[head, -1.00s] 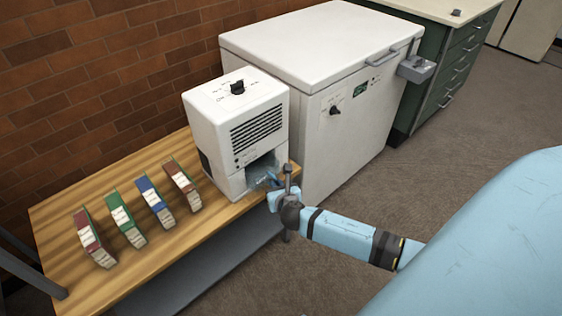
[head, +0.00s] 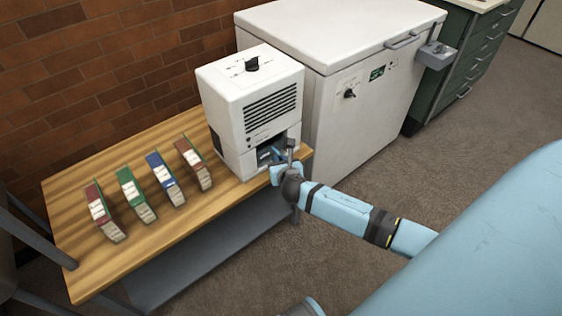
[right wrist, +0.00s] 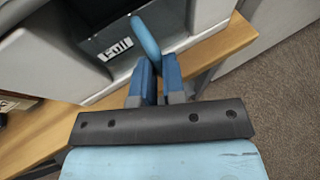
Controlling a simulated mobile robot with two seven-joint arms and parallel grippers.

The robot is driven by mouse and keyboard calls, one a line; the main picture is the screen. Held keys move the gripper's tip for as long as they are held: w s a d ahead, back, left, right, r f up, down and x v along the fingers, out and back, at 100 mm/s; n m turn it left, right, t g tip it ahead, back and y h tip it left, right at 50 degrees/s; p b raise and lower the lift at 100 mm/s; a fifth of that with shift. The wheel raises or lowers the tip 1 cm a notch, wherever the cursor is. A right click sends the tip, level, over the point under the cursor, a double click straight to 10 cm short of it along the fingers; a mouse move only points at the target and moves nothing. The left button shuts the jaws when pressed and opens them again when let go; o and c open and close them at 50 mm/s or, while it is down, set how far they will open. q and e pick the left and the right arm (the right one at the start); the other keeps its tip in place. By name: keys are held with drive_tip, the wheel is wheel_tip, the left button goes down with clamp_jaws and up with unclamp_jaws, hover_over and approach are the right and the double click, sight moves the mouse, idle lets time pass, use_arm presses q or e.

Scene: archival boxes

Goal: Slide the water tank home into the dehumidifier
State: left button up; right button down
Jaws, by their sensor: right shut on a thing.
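The white dehumidifier (head: 224,105) stands upright at the right end of the wooden bench, with a dark opening low in its front. My right gripper (head: 268,155) is at that opening. In the right wrist view its two blue fingers (right wrist: 156,78) are shut on the blue upright handle (right wrist: 146,38) of the water tank. Behind the handle is a dark face with a small white label (right wrist: 115,48), inside the opening. The tank's body is mostly hidden by the housing and gripper, so I cannot tell how deep it sits. My left gripper is not in view.
Several red, green and blue box files (head: 164,178) stand on the bench (head: 90,250) left of the dehumidifier. A white chest freezer (head: 375,105) stands close on its right. A green drawer cabinet (head: 470,55) is further back. The floor in front is clear.

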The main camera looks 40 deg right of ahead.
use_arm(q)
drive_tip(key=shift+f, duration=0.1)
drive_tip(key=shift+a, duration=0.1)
use_arm(e)
drive_tip(key=c, duration=1.1)
unclamp_jaws()
use_arm(q)
drive_tip(key=p, duration=0.3)
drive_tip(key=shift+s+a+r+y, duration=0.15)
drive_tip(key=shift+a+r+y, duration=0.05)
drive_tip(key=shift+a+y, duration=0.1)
use_arm(e)
drive_tip(key=v, duration=1.4)
